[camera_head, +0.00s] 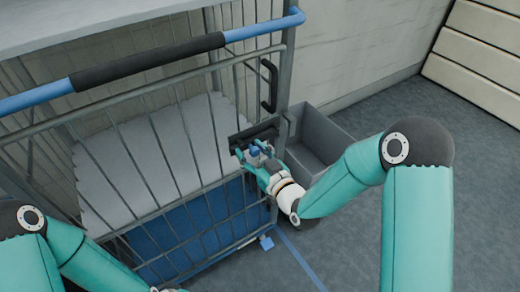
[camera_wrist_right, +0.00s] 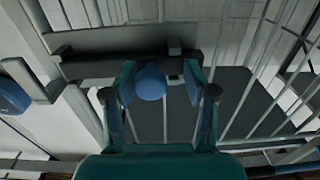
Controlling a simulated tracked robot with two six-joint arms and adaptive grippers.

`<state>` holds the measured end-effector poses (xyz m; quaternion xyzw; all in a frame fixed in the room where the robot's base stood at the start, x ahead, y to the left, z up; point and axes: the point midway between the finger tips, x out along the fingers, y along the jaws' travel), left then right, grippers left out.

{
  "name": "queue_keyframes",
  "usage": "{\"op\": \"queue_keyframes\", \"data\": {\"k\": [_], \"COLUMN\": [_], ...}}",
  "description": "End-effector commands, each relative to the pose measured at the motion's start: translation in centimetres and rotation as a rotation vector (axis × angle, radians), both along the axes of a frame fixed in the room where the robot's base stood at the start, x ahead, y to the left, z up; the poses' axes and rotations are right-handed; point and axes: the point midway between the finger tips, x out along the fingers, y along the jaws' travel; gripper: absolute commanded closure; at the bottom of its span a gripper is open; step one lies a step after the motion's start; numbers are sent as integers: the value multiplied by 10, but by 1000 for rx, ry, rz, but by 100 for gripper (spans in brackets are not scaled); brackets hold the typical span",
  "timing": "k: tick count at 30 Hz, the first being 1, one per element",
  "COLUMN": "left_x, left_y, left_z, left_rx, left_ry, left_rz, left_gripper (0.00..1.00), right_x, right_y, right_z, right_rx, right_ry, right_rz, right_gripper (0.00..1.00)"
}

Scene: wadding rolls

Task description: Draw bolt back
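The bolt is a dark bar on a dark plate (camera_head: 254,130) on the cage door, near the door's right post. In the right wrist view the bolt bar (camera_wrist_right: 120,62) runs across the top, with a round blue knob (camera_wrist_right: 150,82) sticking out toward me. My right gripper (camera_head: 256,150) is at the bolt. In the right wrist view my right gripper (camera_wrist_right: 156,92) is open, its fingers on either side of the knob, with a visible gap to the right finger. Of my left arm only links show at the bottom left; its fingers are out of view.
The wire cage door (camera_head: 160,165) has a blue rail with a black sleeve (camera_head: 150,60) along its top and a black handle (camera_head: 268,86). A grey open bin (camera_head: 322,140) stands right of the cage, close to my right forearm. Floor at the right is clear.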

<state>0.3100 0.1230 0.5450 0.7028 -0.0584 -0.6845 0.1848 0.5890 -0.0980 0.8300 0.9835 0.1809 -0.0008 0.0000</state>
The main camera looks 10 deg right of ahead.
Motion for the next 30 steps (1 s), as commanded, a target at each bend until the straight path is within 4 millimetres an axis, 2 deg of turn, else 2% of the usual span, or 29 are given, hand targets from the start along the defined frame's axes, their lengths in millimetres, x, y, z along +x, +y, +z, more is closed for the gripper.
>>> {"op": "queue_keyframes", "data": {"k": [20,25,30], "left_x": [0,0,0], "left_y": [0,0,0], "left_z": [0,1,0], "left_rx": [0,0,0], "left_ry": [0,0,0], "left_rz": [0,0,0], "left_gripper": [0,0,0], "right_x": [-1,-13,-38], "right_y": [-9,-14,-23], "right_z": [1,1,0], "right_rx": [0,0,0], "right_ry": [-3,-2,-1], "right_rz": [-18,-18,-17], "right_gripper": [46,46,46]}}
